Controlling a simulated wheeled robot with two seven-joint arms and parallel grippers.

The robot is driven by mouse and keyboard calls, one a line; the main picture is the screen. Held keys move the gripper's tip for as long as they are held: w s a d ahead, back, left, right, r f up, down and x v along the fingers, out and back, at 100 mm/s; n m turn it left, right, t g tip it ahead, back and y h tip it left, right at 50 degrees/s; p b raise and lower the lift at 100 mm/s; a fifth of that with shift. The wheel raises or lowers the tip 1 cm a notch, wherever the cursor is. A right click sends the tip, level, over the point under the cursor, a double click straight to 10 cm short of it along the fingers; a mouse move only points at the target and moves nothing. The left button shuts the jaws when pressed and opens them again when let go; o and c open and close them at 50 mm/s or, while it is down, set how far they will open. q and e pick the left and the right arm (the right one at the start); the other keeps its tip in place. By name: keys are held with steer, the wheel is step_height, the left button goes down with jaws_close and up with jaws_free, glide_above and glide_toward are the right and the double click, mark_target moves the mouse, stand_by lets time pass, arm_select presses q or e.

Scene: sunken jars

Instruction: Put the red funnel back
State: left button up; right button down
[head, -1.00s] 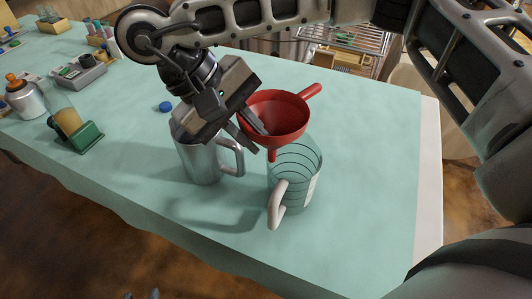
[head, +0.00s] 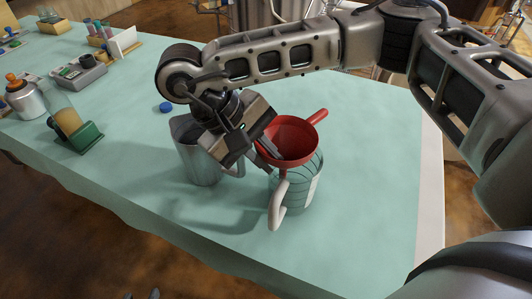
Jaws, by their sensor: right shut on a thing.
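The red funnel (head: 305,137) is held over the mouth of a clear jug (head: 302,188) with dark rings and a pale handle. Its bowl hides most of the jug's rim; I cannot tell whether its spout is inside or whether it rests on the rim. My right gripper (head: 270,151) is shut on the funnel's left wall, with one finger inside the bowl.
A grey metal pitcher (head: 196,160) stands left of the jug, partly behind my right gripper. A blue cap (head: 166,107), a green stand (head: 80,137) and a bottle with an orange top (head: 24,100) are further left. The table (head: 370,200) is clear to the right.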

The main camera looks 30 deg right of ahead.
arm_select(q)
steer(key=shift+f, duration=0.2)
arm_select(e)
steer(key=shift+f, duration=0.35)
steer(key=c, duration=1.4)
jaws_free()
arm_select(q)
steer(key=shift+w+r, duration=0.15)
steer(key=shift+r, duration=0.25)
arm_select(e)
steer(key=shift+r, duration=0.1)
steer(key=shift+r, duration=0.25)
arm_select(q)
steer(key=shift+s+a+r+p, duration=0.1)
steer(key=shift+s+p, duration=0.1)
steer(key=shift+p, duration=0.45)
arm_select(e)
steer(key=v, duration=1.2)
steer(key=shift+r, duration=0.2)
